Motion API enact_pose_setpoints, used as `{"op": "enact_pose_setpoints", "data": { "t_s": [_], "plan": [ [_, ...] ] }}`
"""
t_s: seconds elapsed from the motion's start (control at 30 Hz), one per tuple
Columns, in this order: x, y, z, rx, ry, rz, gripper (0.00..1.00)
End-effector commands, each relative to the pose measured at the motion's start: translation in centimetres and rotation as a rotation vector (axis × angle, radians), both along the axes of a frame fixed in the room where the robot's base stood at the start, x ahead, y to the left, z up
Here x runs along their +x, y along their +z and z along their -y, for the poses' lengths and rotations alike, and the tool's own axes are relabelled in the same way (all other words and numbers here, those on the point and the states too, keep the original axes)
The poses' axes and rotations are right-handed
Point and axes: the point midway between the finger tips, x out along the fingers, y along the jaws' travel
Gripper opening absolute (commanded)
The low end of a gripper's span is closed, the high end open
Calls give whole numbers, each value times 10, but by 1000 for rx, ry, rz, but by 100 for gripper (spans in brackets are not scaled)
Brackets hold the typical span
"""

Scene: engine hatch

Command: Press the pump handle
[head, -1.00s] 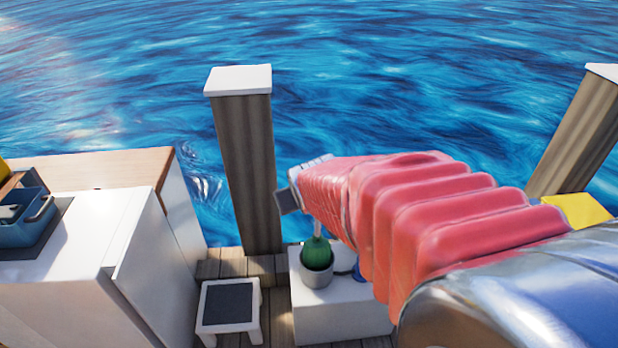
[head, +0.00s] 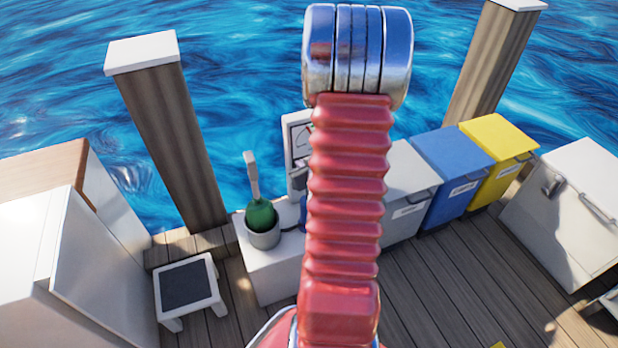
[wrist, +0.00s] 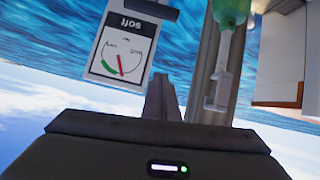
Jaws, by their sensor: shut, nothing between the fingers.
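A white upright handle (head: 251,175) rises from a green rounded body (head: 260,215) in a grey pot, on a white block left of my arm. In the wrist view, which is upside down, the white handle (wrist: 221,78) has a short crossbar and lies right of my gripper (wrist: 163,97). My gripper is shut and empty, apart from the handle in the picture. A gauge panel (wrist: 122,48) reading "soft" stands to its left in that view; its red needle is near the green mark. A blue item beside the pot is mostly hidden by my arm, so I cannot tell its shape.
The gauge panel (head: 296,135) is partly behind my arm in the head view. A small stool (head: 187,286) and a white cabinet (head: 30,235) stand left. Blue (head: 450,165) and yellow (head: 500,150) bins stand right. Wooden posts (head: 165,130) edge the water. The right deck is partly clear.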

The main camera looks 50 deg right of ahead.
Motion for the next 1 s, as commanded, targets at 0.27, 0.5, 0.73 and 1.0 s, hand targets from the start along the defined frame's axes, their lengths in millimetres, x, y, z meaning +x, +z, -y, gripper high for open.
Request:
{"op": "enact_pose_setpoints", "data": {
  "t_s": [0.27,0.5,0.73,1.0],
  "plan": [
    [-39,-44,25,32,-43,122,0],
    [-49,-53,30,38,-54,166,0],
    [-49,-52,29,38,-53,165,0],
    [-40,-57,34,38,-51,165,0]
  ]
}}
